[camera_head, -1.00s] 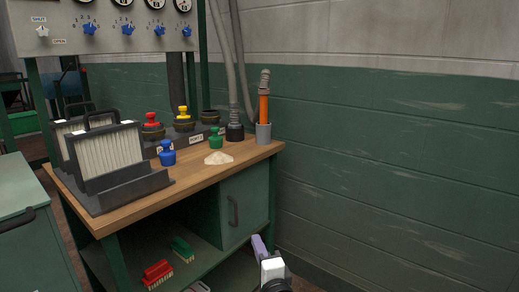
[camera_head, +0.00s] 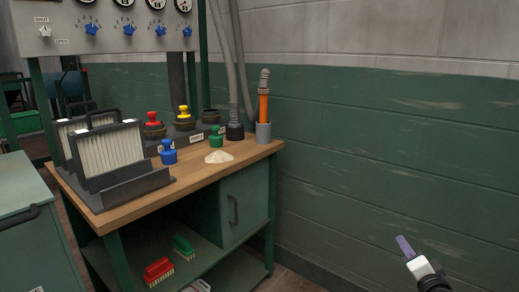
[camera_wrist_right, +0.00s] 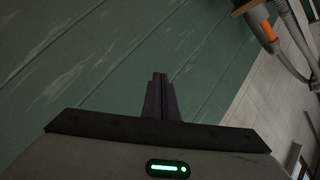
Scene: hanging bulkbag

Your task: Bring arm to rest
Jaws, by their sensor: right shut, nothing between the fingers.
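My right gripper (camera_head: 404,246) is at the lower right of the head view, in front of the green wall and clear of the bench. It is shut, with nothing between its fingers. In the right wrist view its two dark fingers (camera_wrist_right: 160,95) lie together, pointing at the green wall. My left gripper is in neither view.
A wooden-topped workbench (camera_head: 125,212) holds filter panels (camera_head: 110,150), a blue knob (camera_head: 168,153), a green knob (camera_head: 216,138), a white powder pile (camera_head: 218,157) and an orange-handled tool (camera_head: 263,105). Brushes (camera_head: 158,271) lie on its shelf. A green cabinet (camera_head: 35,235) stands at left.

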